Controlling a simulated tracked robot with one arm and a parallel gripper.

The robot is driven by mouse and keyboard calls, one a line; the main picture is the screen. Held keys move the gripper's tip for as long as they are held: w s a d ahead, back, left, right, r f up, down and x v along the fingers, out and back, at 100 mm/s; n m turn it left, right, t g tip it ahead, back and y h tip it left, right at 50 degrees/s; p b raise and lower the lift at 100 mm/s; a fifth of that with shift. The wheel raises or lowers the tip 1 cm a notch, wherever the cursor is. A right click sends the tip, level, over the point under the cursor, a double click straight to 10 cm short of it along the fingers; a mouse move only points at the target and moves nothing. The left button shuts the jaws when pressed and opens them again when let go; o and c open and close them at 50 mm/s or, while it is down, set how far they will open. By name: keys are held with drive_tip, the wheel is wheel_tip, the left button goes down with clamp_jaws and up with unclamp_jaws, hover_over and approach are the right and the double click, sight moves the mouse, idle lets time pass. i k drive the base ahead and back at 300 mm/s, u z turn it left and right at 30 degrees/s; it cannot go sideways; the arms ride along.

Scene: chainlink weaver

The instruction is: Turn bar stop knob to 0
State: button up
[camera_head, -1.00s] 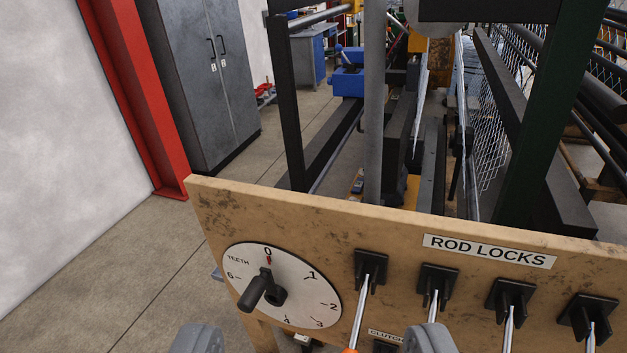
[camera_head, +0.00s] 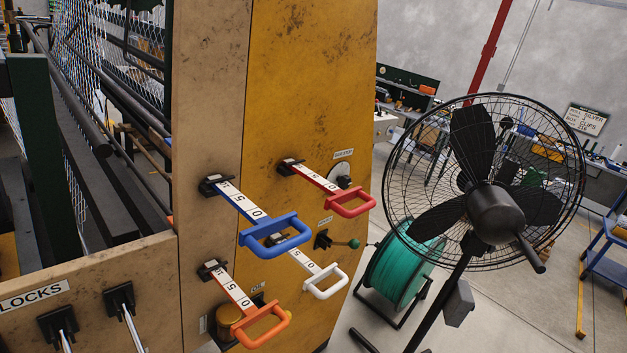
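A small round pale dial with a dark knob (camera_head: 343,180) sits on the side of the yellow cabinet, behind the red handle. A small label (camera_head: 343,155) above it seems to read "BAR STOP", but the print is tiny. The red handle partly covers the dial, and its numbers and pointer setting cannot be read. My gripper is not in view.
Red (camera_head: 348,200), blue (camera_head: 275,235), white (camera_head: 328,284) and orange (camera_head: 262,328) handles with numbered scales jut out from the panels. A green-knobbed lever (camera_head: 353,243) sits below the dial. A large black fan (camera_head: 495,210) and a teal reel (camera_head: 405,268) stand at right.

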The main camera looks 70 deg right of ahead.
sight(344, 182)
drive_tip(key=z, duration=2)
drive_tip(key=i, duration=1.05)
drive_tip(key=u, duration=0.3)
